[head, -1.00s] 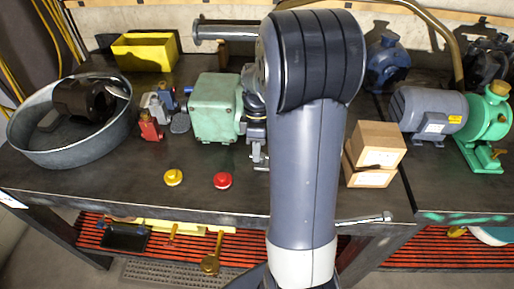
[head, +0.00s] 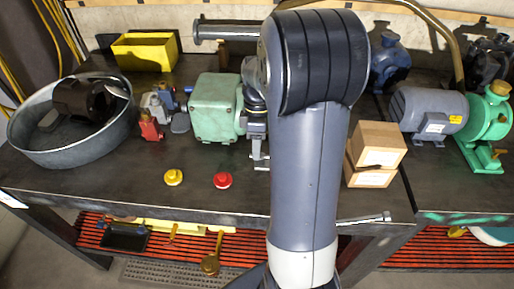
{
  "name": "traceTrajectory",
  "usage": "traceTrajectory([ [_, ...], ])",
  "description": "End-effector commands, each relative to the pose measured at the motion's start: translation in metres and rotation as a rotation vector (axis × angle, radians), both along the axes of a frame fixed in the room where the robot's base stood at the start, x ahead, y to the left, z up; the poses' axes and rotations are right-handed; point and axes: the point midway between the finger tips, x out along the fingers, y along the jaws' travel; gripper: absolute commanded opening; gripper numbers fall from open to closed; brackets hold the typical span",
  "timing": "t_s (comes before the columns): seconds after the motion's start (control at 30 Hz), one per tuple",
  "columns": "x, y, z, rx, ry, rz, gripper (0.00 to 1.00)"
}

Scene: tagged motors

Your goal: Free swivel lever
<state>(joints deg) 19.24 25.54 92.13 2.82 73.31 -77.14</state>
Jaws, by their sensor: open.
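I cannot pick out the swivel lever for certain. A group of small fittings stands left of the green motor box (head: 215,108): a red fitting (head: 149,127), a grey one (head: 157,106) and a grey rounded piece (head: 180,122). My gripper (head: 261,161) points down just right of the green box, above the dark bench, with nothing seen between its jaws. It is partly hidden behind my arm, which also covers the bench there. The jaws look open.
A round metal tub (head: 62,158) holding a dark motor stands at left. A yellow bin (head: 145,53) is behind. Yellow (head: 173,177) and red (head: 222,180) buttons lie in front. Stacked boxes (head: 380,146) and a grey motor (head: 430,110) are at right. The front left bench is clear.

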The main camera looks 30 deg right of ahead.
Motion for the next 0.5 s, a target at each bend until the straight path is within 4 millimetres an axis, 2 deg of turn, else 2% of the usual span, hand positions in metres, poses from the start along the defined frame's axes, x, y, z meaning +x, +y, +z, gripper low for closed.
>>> traceTrajectory([
  [0.3, 0.011, -0.007, 0.063, -0.002, -0.006, 0.0, 0.43],
  [0.5, 0.015, -0.01, 0.086, -0.001, -0.003, 0.0, 0.43],
])
